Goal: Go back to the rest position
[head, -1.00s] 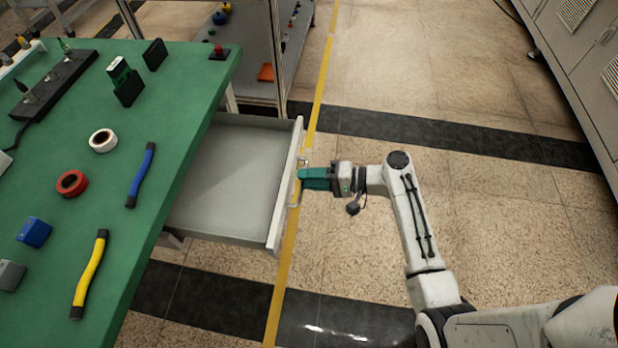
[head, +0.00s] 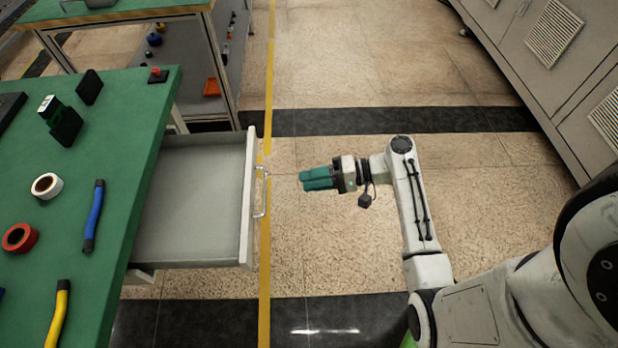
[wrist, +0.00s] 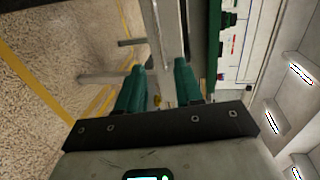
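My gripper (head: 304,180) has teal fingers and is in the air over the floor, to the right of the open drawer (head: 190,210). A clear gap separates it from the drawer's metal handle (head: 262,192). In the wrist view my gripper (wrist: 160,78) has its two fingers apart with nothing between them. The drawer is pulled out from under the green table (head: 120,150) and looks empty.
The table holds a white tape roll (head: 46,186), a red tape roll (head: 19,238), a blue-handled tool (head: 94,215) and a yellow one (head: 59,315). Grey cabinets (head: 535,60) stand at the right. The floor between is clear.

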